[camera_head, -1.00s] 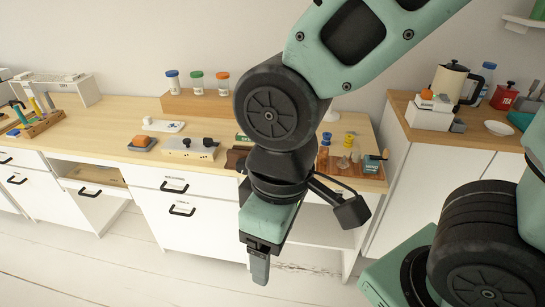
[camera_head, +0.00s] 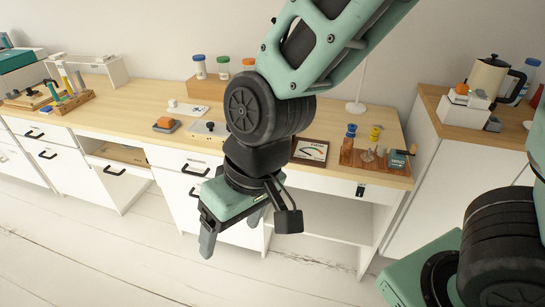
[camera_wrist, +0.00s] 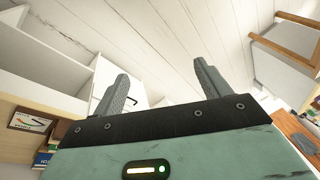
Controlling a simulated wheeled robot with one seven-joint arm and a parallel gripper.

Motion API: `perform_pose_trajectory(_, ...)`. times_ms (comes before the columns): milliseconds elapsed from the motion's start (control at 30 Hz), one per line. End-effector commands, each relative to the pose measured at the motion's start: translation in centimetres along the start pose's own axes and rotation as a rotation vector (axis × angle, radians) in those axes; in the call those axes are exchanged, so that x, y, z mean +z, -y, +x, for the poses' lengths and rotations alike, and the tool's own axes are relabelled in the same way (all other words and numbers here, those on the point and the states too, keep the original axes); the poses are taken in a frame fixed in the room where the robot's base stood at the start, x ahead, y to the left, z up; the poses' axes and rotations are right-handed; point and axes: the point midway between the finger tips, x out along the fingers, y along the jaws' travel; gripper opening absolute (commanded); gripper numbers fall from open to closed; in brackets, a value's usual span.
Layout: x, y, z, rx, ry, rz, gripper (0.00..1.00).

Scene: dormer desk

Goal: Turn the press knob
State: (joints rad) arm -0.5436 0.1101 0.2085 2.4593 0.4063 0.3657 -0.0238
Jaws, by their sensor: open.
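I cannot tell for sure which thing is the press knob. A pale box with dark knobs (camera_head: 208,127) sits on the wooden desk, partly hidden behind my arm. A small teal device with a handle (camera_head: 398,160) stands at the desk's right end. My gripper (camera_head: 230,238) hangs in front of the desk's drawers, pointing down, open and empty. It touches none of these things. In the wrist view its two fingers (camera_wrist: 160,72) are spread, with only floor and white cabinet fronts beyond them.
The wooden desk (camera_head: 130,110) carries an orange-topped block (camera_head: 165,124), a dial board (camera_head: 310,150), and a tool rack (camera_head: 72,102) at left. Lidded jars (camera_head: 223,66) stand at the back. A side cabinet (camera_head: 445,125) with a kettle (camera_head: 487,80) is at right. The floor in front is clear.

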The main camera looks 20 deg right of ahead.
Motion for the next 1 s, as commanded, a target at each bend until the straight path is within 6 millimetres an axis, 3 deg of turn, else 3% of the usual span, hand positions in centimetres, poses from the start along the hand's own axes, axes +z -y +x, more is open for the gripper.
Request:
perform_pose_trajectory(33, -1.8, -0.1, 3.4, -0.011, -0.037, 0.075, 0.76)
perform_pose_trajectory(167, -7.1, -1.9, 9.4, 0.031, -0.189, 0.283, 0.76)
perform_pose_trajectory(300, -11.3, -6.5, 15.5, 0.181, -0.378, 0.469, 0.76)
perform_pose_trajectory(467, -14.3, -13.4, 20.1, 0.443, -0.641, 0.6, 0.76)
perform_pose_trajectory(600, -15.4, -18.6, 21.0, 0.702, -0.907, 0.637, 0.76)
perform_pose_trajectory(700, -15.7, -20.7, 20.2, 0.86, -1.089, 0.632, 0.76)
perform_pose_trajectory(833, -15.5, -21.6, 18.7, 1.0, -1.267, 0.613, 0.76)
perform_pose_trajectory(1000, -15.4, -21.8, 17.5, 1.071, -1.367, 0.604, 0.76)
